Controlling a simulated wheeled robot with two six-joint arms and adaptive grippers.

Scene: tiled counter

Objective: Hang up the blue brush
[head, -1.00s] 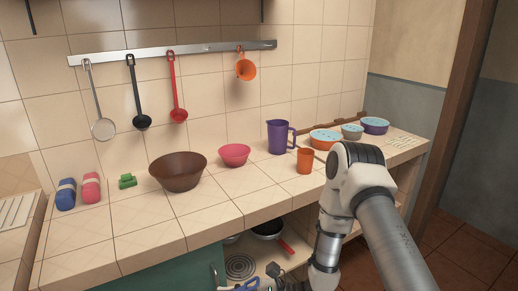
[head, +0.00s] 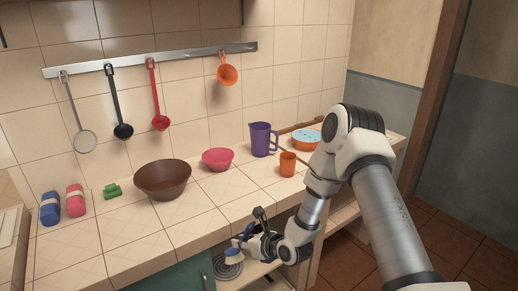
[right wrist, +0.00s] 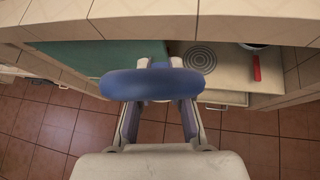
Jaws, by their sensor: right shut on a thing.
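The blue brush (head: 236,252) is held by my right gripper (head: 254,238) just in front of the counter's front edge, at about counter height. In the right wrist view, the brush's rounded blue part (right wrist: 145,86) lies across the fingers of my right gripper (right wrist: 160,72), which is shut on it. A metal rail (head: 150,60) is fixed to the tiled wall. A grey strainer (head: 85,141), a black ladle (head: 123,130), a red ladle (head: 160,122) and an orange funnel (head: 227,74) hang from it. My left gripper is not in view.
On the counter (head: 130,245) stand a brown bowl (head: 163,182), a pink bowl (head: 218,159), a purple jug (head: 262,139) and an orange cup (head: 288,165). The front counter is clear. A shelf (right wrist: 225,75) is below.

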